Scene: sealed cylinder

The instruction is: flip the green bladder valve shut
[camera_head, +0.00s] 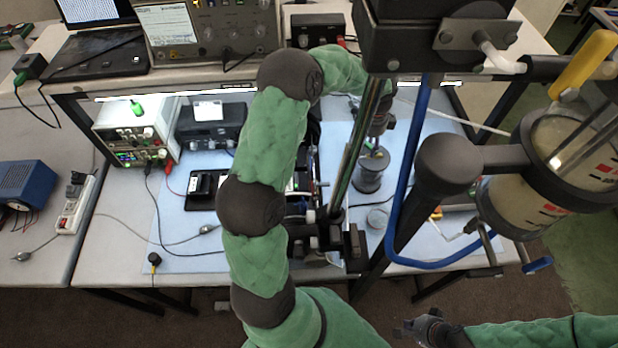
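The cylinder (556,160) stands at the right, a pale clear-walled drum held in a dark clamp ring. A yellow handle (585,65) sits at its top and a small blue lever (537,265) near its bottom. I cannot make out a green valve on it. My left arm, in a green sleeve, arches up and over to the right behind a dark post. My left gripper (381,122) points down over the bench, partly hidden, its fingers unclear.
A blue tube (400,190) loops beside the dark post, left of the cylinder. A grey spool (371,172) stands on the bench mat (185,250). A power supply (137,130) with a small green object on top stands at the left. Cables cross the mat's left part.

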